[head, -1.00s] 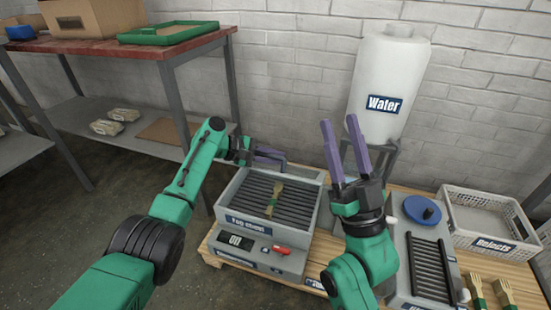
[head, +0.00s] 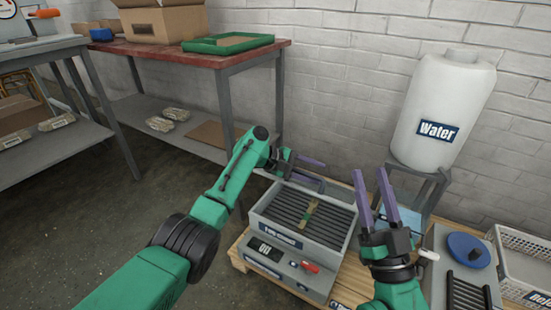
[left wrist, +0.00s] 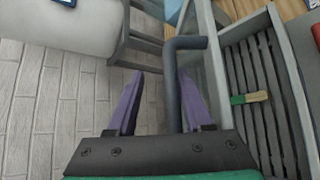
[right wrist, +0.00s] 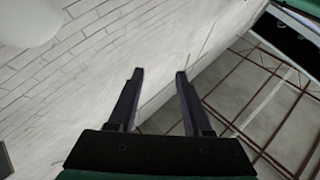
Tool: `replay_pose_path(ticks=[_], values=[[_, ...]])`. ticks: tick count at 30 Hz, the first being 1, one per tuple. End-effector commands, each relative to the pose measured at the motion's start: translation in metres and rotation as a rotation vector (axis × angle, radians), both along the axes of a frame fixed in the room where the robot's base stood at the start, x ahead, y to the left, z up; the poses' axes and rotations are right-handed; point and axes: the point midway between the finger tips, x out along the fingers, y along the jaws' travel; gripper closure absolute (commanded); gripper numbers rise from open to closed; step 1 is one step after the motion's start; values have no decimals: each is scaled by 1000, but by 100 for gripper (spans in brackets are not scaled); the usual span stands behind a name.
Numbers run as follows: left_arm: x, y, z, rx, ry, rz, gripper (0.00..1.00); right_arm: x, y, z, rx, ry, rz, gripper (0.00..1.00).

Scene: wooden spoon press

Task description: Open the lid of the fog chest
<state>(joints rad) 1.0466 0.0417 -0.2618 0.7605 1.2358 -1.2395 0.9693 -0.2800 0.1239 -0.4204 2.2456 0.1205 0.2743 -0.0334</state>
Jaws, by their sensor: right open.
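The fog chest (head: 280,237) is a grey box with a dark slatted bed; a wooden utensil with a green band (head: 310,215) lies on the slats. The slats show from above, and the lid appears raised at the back, its see-through pane hard to make out. My left gripper (head: 322,172) is open at the chest's back edge. In the left wrist view, a dark bent handle (left wrist: 172,85) stands between its spread fingers, close to the right one; I cannot tell whether they touch. My right gripper (head: 372,172) is open, empty and pointing up, right of the chest.
A white water tank (head: 443,95) stands behind on a grey stand. A grey unit with a blue disc (head: 468,250) and a white crate (head: 520,262) are at right. A red-topped table (head: 190,55) is at back left. The floor at left is clear.

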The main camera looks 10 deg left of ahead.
Motion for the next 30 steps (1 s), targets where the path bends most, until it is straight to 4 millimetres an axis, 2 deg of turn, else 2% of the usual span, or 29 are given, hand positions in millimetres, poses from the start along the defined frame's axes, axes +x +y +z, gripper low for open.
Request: replay_pose_path(ticks=[14, 30], values=[[-3, 11, 7, 0, -2, 1, 52, 1, 12, -93, -44, 284, 35, 50], [-8, 23, 14, 0, -1, 1, 52, -30, 21, -199, -98, 594, 78, 50]])
